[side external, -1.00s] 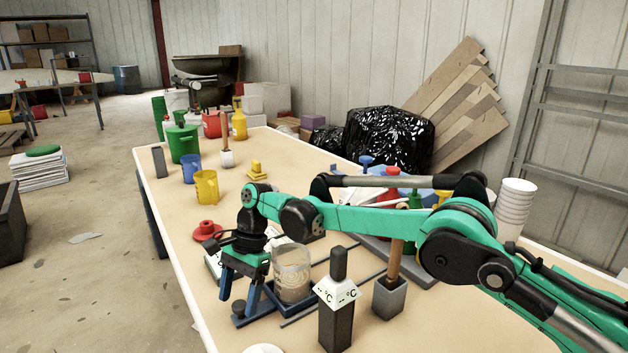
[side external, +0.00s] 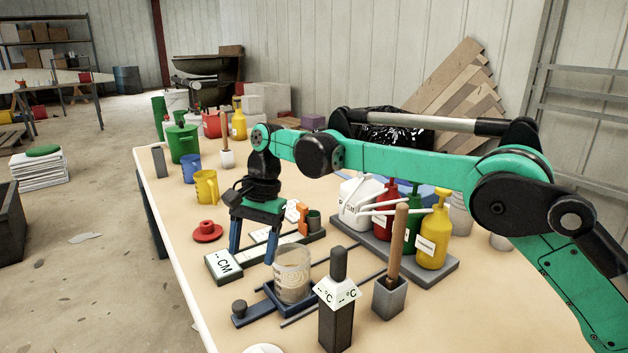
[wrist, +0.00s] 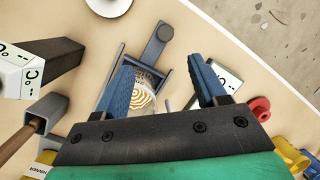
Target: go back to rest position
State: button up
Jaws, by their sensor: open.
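My gripper (side external: 254,240) is open and empty, its two blue fingers pointing down above the table. In the wrist view my gripper (wrist: 170,88) shows both fingers spread apart. A clear beaker (side external: 292,275) with an orange-and-white pattern inside, seen in the wrist view (wrist: 144,92), stands upright in a dark blue holder (side external: 245,315). The fingers are above and behind the beaker in the side view and look apart from it.
A black temperature probe stand (side external: 337,315) and a grey block with a wooden handle (side external: 390,298) stand at the front. A grey tray (side external: 440,272) holds red, green and yellow bottles.

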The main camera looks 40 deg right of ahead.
jog(key=s+d+r+n+t+h, duration=0.25)
jog(key=s+d+r+n, duration=0.2)
jog(key=s+n, duration=0.35)
jog(key=s+d+r+n+t+h, duration=0.2)
jog(key=s+d+r+n+t, duration=0.25)
jog(key=n, duration=0.45)
jog(key=s+d+f+m+y, duration=0.1)
jog(key=s+d+f+m, duration=0.4)
jog(key=f+m, duration=0.2)
jog(key=shift+s+d+t, duration=0.35)
jog(key=shift+s+t, duration=0.05)
